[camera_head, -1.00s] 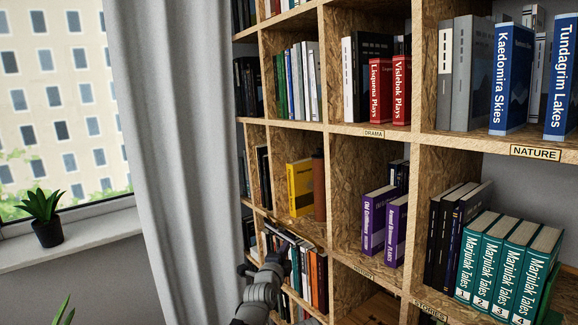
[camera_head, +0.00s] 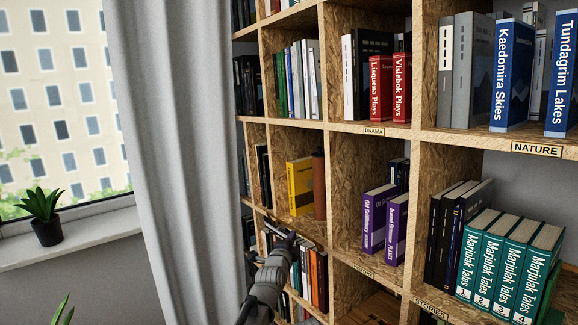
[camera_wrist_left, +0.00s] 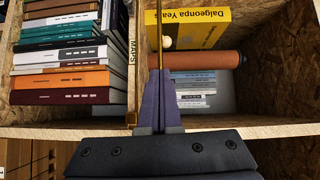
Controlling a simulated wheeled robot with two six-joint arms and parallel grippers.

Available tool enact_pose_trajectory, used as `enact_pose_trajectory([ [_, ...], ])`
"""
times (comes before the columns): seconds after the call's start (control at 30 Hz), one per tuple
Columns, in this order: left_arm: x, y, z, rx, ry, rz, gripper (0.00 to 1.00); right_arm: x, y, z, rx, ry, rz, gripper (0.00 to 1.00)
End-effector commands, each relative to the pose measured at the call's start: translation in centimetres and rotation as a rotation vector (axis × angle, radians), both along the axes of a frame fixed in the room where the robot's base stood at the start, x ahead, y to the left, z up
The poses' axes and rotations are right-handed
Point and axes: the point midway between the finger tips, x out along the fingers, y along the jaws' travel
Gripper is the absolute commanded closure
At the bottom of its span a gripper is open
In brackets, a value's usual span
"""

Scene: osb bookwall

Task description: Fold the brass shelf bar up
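The brass shelf bar (camera_wrist_left: 159,25) shows in the left wrist view as a thin line along the front of the shelf edge labelled MAPS (camera_wrist_left: 132,50), a little apart from it. A small brass fitting (camera_wrist_left: 131,119) sits on that edge near the corner. My left gripper (camera_wrist_left: 162,85) has its two fingers close together, with the bar running between them. In the head view my left gripper (camera_head: 284,243) is at the front of the shelf below the yellow book; the bar is too small to make out there. My right gripper is not in view.
The yellow book (camera_head: 300,186) and a brown cylinder (camera_head: 319,184) stand in the compartment behind the gripper. Several books (camera_wrist_left: 60,60) fill the compartment below. Purple books (camera_head: 378,220) stand to the right. A curtain (camera_head: 180,150) hangs on the left.

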Motion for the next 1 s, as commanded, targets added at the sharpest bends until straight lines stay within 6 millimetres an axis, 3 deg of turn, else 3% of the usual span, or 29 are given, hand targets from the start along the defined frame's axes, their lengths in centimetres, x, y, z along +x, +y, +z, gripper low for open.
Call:
enact_pose_trajectory([
  [1.0,1.1,-1.5,0.0,0.001,0.001,0.0,1.0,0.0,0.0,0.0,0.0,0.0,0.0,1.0],
])
